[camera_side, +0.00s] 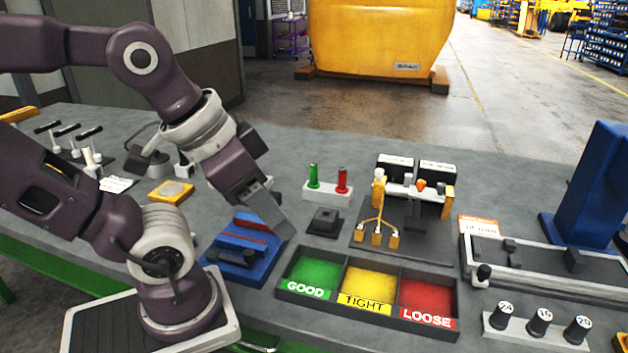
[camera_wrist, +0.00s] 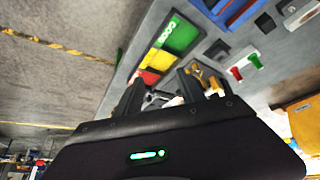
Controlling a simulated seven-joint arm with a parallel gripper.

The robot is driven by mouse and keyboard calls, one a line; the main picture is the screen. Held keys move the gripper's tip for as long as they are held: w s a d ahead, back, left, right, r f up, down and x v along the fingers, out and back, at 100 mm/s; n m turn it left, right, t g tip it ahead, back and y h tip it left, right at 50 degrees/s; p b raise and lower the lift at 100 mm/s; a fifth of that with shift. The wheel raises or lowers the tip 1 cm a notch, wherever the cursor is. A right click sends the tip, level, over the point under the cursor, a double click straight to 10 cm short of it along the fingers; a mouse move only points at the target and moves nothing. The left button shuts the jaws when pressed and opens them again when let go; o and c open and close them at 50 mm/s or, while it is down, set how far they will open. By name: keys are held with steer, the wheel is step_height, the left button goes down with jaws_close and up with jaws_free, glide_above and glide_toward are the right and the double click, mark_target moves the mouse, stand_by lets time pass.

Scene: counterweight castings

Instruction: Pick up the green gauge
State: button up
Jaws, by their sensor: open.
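The green gauge (camera_side: 314,177) stands upright in a white block (camera_side: 327,194), left of a red gauge (camera_side: 342,181). In the wrist view the green gauge (camera_wrist: 237,73) shows to the right of my gripper (camera_wrist: 160,90), beside the red gauge (camera_wrist: 256,61). In the side view my gripper (camera_side: 280,222) points down and to the right, near a blue fixture (camera_side: 243,245), left of and nearer than the white block. It is open and apart from the green gauge. The gap between its fingers is hard to see in the side view.
A sorting tray with green (camera_side: 314,275), yellow (camera_side: 367,289) and red (camera_side: 425,300) compartments lies in front. A small black block (camera_side: 324,221) stands before the gauges. A dark plate with a brass-coloured balance (camera_side: 378,225) is to their right. Bare bench lies behind the gauges.

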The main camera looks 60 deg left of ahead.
steer(key=w+a+r+n+g, duration=0.1)
steer(key=w+a+r+n, duration=0.25)
steer(key=w, duration=0.45)
steer(key=n+g, duration=0.4)
steer(key=n, duration=0.9)
glide_toward(314, 165)
steer(key=d+f, duration=0.2)
steer(key=d, duration=0.3)
steer(key=shift+n+g, duration=0.3)
steer(key=shift+n, duration=0.45)
steer(key=a+f, duration=0.4)
steer(key=shift+w+a, duration=0.1)
steer(key=f, duration=0.6)
steer(key=shift+a+f, duration=0.2)
steer(key=shift+a, duration=0.2)
steer(key=shift+f, duration=0.25)
steer(key=shift+w, duration=0.1)
jaws_close()
